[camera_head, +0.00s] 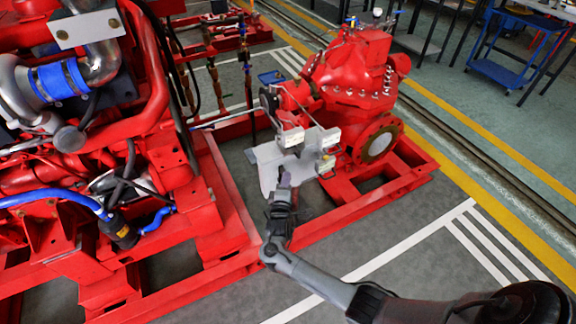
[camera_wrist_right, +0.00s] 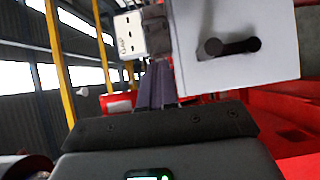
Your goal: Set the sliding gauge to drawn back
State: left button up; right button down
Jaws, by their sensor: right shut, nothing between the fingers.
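A light grey bracket assembly with two small pale box units stands between the red engine and the red pump; the left box (camera_head: 291,138) and the right box (camera_head: 328,140) show in the head view. I cannot tell which part is the sliding gauge. A flat grey plate (camera_head: 266,160) hangs below the left box. Contact is unclear. My left gripper is out of view.
The red pump (camera_head: 350,80) stands right of the assembly on a red base frame (camera_head: 310,230). The red engine (camera_head: 90,130) with blue hoses fills the left. Open striped floor (camera_head: 450,210) lies at the right. A blue cart (camera_head: 500,72) is far back.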

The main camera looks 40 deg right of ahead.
jog(key=shift+p+v, duration=0.65)
jog(key=shift+v, duration=1.65)
jog(key=shift+s, duration=0.1)
